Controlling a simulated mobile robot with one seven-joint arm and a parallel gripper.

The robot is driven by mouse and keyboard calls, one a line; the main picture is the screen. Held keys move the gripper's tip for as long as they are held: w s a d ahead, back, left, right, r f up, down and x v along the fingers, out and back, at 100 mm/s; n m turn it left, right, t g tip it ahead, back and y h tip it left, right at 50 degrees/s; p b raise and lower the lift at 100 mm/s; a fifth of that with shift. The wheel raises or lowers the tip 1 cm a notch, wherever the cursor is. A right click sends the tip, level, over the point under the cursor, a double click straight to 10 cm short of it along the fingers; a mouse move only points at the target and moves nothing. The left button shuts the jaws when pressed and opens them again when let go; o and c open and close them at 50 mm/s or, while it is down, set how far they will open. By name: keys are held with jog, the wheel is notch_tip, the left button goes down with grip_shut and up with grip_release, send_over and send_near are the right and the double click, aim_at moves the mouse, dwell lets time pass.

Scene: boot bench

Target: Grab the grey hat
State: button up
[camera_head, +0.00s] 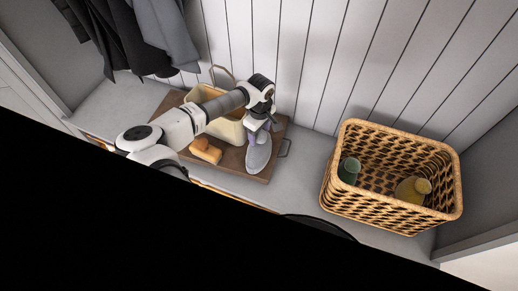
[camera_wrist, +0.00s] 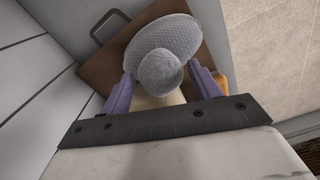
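The grey hat (camera_head: 259,157) lies at the right end of a brown wooden tray (camera_head: 232,161) on the bench. In the wrist view the hat (camera_wrist: 165,38) shows a wide woven brim and a rounded crown that faces the camera. My gripper (camera_head: 262,128) is over the hat, pointing down. In the wrist view its purple fingers (camera_wrist: 160,74) are spread, one on each side of the crown. A gap shows between the crown and each finger, though the exact fingertip depth is hard to tell. The arm hides part of the tray.
A cream container (camera_head: 229,132) and an orange-tan object (camera_head: 206,150) share the tray. A wicker basket (camera_head: 335,190) holding a green item and a yellow item stands to the right. Dark coats (camera_head: 168,35) hang at the upper left. A panelled wall is behind the bench.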

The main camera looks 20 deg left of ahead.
jog(key=c, duration=1)
jog(key=shift+r, duration=0.15)
